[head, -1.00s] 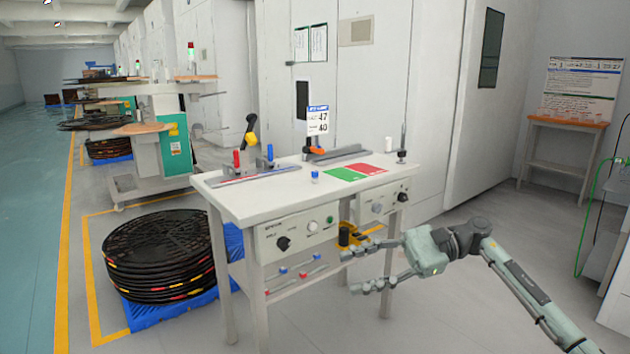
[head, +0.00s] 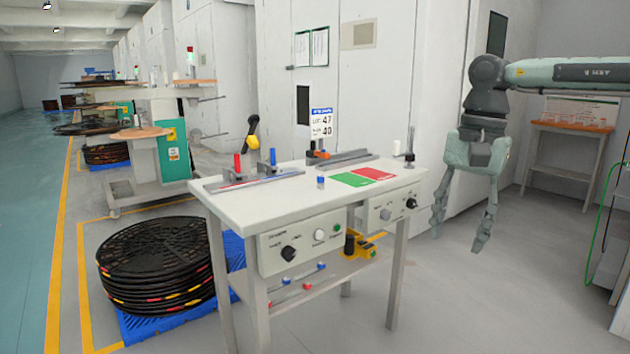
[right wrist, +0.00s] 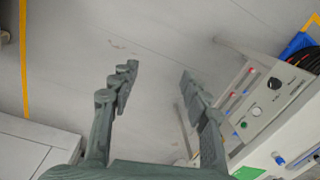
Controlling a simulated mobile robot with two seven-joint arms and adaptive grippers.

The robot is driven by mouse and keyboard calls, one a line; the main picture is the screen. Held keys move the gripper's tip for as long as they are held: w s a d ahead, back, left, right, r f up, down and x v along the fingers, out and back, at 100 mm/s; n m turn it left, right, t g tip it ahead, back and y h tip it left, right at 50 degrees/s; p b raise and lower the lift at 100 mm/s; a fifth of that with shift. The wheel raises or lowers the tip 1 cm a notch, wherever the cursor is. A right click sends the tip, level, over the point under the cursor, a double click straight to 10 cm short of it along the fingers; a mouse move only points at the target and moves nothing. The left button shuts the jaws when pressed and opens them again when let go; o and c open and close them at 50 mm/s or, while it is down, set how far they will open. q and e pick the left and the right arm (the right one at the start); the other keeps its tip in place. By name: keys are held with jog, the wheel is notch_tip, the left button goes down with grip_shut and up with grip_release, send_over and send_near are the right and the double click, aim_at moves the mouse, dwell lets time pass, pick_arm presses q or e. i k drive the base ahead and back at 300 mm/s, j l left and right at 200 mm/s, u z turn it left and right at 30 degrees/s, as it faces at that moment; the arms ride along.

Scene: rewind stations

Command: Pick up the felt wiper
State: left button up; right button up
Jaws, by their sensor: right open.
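No thing in view can be surely told as the felt wiper. The white bench (head: 235,207) carries several small items, among them a small blue-and-white cylinder (head: 320,182) near the middle of its top. My right gripper (head: 459,235) hangs fingers down, just right of the bench's right end. It is open, with nothing between its fingers. In the right wrist view the gripper (right wrist: 160,72) has only floor beyond its spread fingers, and the bench is at the right. My left gripper is not in view.
A yellow-and-black item (head: 360,245) is on the lower shelf. Floor right of the bench is clear.

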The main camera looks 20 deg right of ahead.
aim_at(320, 179)
jog(key=i, duration=1.8)
